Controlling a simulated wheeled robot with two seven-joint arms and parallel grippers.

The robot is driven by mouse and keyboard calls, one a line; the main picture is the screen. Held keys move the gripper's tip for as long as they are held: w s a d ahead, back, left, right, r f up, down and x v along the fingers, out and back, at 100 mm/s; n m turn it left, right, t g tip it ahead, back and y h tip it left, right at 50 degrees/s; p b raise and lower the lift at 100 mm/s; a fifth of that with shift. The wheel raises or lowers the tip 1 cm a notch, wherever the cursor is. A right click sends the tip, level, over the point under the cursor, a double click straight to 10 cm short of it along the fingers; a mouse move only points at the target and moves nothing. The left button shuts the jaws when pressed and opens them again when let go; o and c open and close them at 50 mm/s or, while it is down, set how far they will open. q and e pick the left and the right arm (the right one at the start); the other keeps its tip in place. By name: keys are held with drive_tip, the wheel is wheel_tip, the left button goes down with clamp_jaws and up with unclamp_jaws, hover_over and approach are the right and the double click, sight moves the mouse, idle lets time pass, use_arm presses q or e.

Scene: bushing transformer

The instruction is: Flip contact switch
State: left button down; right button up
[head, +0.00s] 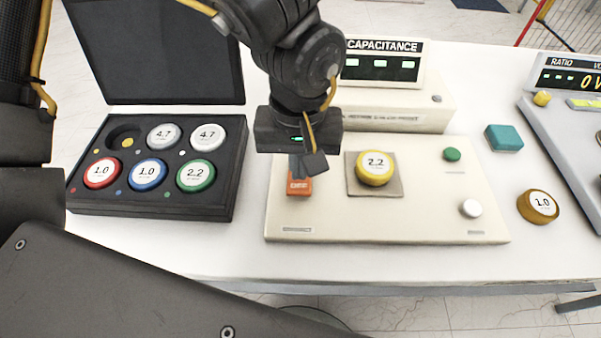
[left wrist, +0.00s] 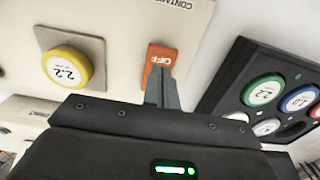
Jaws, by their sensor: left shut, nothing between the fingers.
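The contact switch (head: 299,187) is an orange-red rocker marked OFF on the left part of the cream panel (head: 400,222). It also shows in the left wrist view (left wrist: 160,58), just beyond my fingertips. My left gripper (head: 312,165) is shut and empty, pointing down right at the switch's far end. Its closed fingers (left wrist: 163,90) overlap the switch's edge in the left wrist view; I cannot tell whether they touch it. A yellow 2.2 disc (head: 375,168) sits on the grey square pad right of the switch. My right gripper is not in view.
An open black case (head: 240,200) with several labelled discs stands left of the panel. The capacitance display (head: 382,62) is behind.

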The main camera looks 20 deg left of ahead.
sight(299, 183)
use_arm(q)
drive_tip(key=shift+f+b, duration=0.95)
drive_tip(key=shift+f, duration=0.35)
idle(0.4)
drive_tip(key=shift+r, duration=0.15)
wheel_tip(299, 183, up, 7)
drive_tip(key=p, duration=0.6)
idle(0.5)
